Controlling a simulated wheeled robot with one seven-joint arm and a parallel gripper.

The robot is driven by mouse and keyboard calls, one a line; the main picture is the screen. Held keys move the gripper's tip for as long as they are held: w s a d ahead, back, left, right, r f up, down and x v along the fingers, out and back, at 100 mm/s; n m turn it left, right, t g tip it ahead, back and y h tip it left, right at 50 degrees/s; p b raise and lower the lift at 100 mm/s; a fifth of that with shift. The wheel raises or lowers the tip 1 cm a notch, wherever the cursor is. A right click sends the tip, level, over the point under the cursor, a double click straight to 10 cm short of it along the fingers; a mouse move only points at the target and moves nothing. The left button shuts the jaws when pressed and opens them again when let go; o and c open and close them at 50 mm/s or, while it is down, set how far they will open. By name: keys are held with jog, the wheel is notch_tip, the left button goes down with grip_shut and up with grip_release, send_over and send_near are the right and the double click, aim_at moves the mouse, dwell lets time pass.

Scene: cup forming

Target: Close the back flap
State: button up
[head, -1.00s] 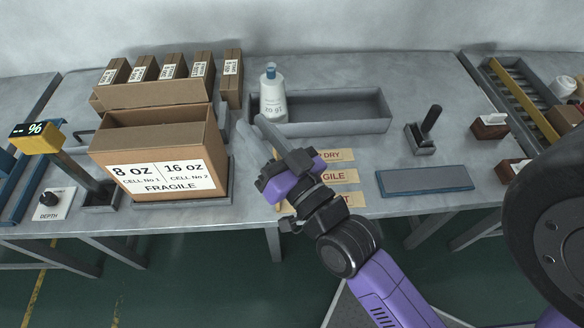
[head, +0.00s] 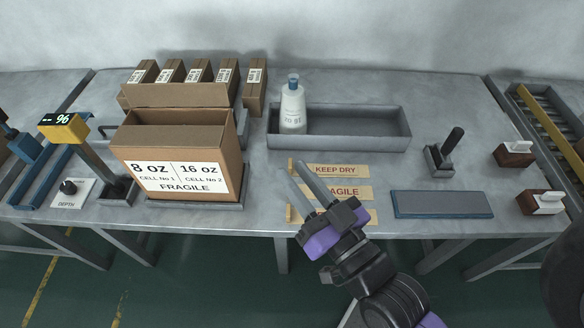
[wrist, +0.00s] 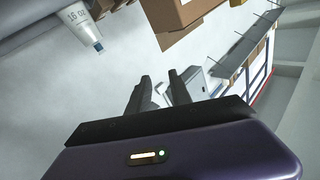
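The brown carton (head: 232,155) stands upright at the left of the table in the head view, with an "8 oz / 16 oz / FRAGILE" label on its front. Its top is open towards me. The back flap (head: 175,95) stands up along the rear edge, leaning a little back. My gripper (head: 292,168) is to the right of the carton, apart from it, above the cardboard label strips. The wrist view shows its two fingers (wrist: 158,85) spread with nothing between them, so it is open and empty.
Several small cartons (head: 198,72) stand behind the flap. A white bottle (head: 292,108) stands in a grey tray (head: 360,128) right of the carton. A depth gauge post (head: 95,160) is close on the left. A blue-edged pad (head: 440,204) and a dark-handled stamp (head: 450,143) are at the right.

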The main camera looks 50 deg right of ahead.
notch_tip(320, 180, up, 18)
jog(key=n+t+y+p, duration=0.2)
jog(key=n+y+p, duration=0.3)
jog(key=y+p, duration=0.15)
send_over(171, 85)
jog(key=s+d, duration=0.1)
jog(key=w+r+n+g+y+p, duration=0.2)
jog(key=w+n+g+y, duration=0.2)
jog(key=w+n+g, duration=0.35)
jog(key=s+d+f+g, duration=0.1)
jog(key=s+f+g, duration=0.8)
jog(key=g, duration=0.1)
jog(key=shift+n+t+h, duration=0.25)
jog(key=shift+n+h, duration=0.1)
jog(key=shift+w+p+x, duration=0.1)
jog(key=shift+p+x, duration=0.45)
jog(key=shift+x, duration=1.4)
jog(key=shift+w+p+x, duration=0.15)
jog(key=shift+p+x, duration=0.4)
jog(key=shift+x, duration=1.4)
jog(key=shift+d, duration=0.1)
jog(key=shift+c, duration=0.3)
